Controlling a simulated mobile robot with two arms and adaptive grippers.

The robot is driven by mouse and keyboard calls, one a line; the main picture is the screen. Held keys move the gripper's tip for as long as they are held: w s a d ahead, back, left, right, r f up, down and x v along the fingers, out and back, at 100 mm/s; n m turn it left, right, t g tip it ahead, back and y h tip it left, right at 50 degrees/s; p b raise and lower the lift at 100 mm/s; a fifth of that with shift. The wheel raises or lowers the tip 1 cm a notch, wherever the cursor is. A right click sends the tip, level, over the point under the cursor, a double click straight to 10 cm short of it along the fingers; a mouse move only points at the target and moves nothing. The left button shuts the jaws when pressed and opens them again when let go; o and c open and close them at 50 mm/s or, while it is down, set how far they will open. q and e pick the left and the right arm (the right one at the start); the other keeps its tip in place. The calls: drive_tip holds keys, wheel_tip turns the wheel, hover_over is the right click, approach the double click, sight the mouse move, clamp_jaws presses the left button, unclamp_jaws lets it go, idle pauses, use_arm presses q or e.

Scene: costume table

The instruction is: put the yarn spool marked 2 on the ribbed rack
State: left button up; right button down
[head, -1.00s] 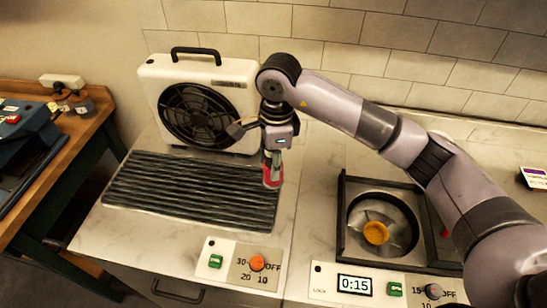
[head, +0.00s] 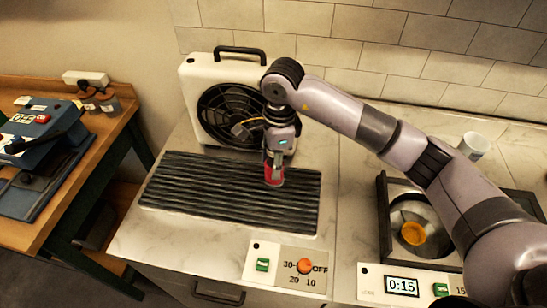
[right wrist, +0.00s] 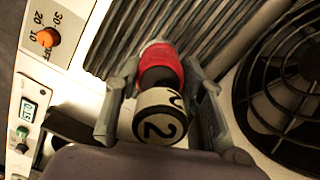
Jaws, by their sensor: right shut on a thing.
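The yarn spool marked 2 (right wrist: 163,90) has red yarn and a pale end cap with a black 2. My right gripper (head: 274,160) is shut on it, with one finger on each side in the right wrist view. The spool's red part (head: 274,177) also shows in the head view, below the fingers and over the right part of the ribbed rack. The ribbed rack (head: 200,190) is a dark grooved slab on the counter. I cannot tell whether the spool touches it. My left gripper is not in view.
A white fan (head: 193,95) with a black handle stands behind the rack. A control panel with an orange knob (head: 305,266) is in front. A round basin holding an orange piece (head: 412,233) lies to the right. The rack's left part is clear.

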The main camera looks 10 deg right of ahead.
wheel_tip(320, 180, down, 4)
drive_tip(key=shift+a+r+b, duration=0.15)
drive_tip(key=shift+b, duration=0.55)
drive_tip(key=shift+f+b, duration=0.85)
drive_tip(key=shift+b, duration=0.1)
drive_tip(key=shift+f+b, duration=0.4)
drive_tip(key=shift+b, duration=0.1)
drive_tip(key=c, duration=1)
unclamp_jaws()
drive_tip(key=shift+o, duration=0.3)
drive_tip(key=o, duration=0.4)
